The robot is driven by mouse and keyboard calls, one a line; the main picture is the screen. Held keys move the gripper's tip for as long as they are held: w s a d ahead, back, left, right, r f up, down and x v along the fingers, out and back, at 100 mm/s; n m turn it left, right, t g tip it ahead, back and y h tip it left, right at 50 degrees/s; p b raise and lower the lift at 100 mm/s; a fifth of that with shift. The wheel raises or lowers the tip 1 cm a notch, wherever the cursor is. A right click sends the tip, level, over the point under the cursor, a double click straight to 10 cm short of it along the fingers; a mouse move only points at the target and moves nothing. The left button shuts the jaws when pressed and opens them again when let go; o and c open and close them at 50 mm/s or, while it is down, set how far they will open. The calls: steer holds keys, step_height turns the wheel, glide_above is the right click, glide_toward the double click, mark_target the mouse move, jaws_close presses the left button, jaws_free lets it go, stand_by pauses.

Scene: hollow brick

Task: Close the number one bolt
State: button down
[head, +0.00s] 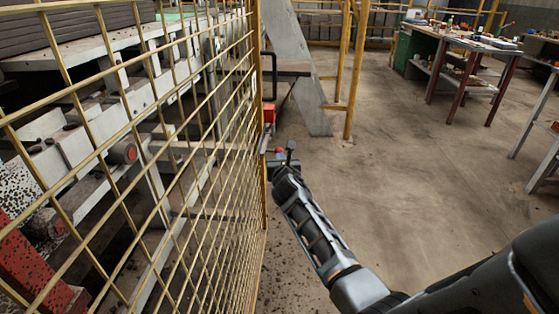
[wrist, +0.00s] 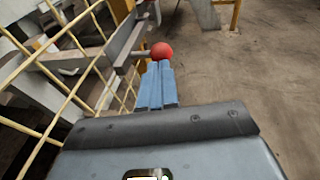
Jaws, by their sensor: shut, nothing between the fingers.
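A bolt handle with a round red knob (wrist: 162,50) on a short metal rod (wrist: 141,53) sticks out to the right from the edge of the yellow mesh fence in the wrist view. My gripper (wrist: 160,66) is shut, its blue fingers together and empty. The fingertips are just below the knob in the picture; I cannot tell whether they touch it. In the head view my gripper (head: 282,158) is at the right edge of the fence, below a red box. The knob is tiny there. No number shows on the bolt.
The yellow mesh fence (head: 205,135) runs along the left, with machinery behind it. A grey slanted support (head: 300,75) and yellow posts (head: 352,75) stand beyond my gripper. A workbench (head: 470,45) is at the back right. The concrete floor (head: 420,165) in the middle is clear.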

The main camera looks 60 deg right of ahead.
mark_target(281, 149)
steer(key=shift+x, duration=1.15)
steer(key=d, duration=0.1)
steer(key=w+d, duration=0.1)
steer(key=d, duration=0.2)
steer(key=shift+w+d+r, duration=0.1)
steer(key=shift+w+d, duration=0.05)
steer(key=shift+w, duration=0.2)
steer(key=shift+d+r, duration=0.1)
steer(key=shift+d, duration=0.1)
steer(key=shift+r, duration=0.1)
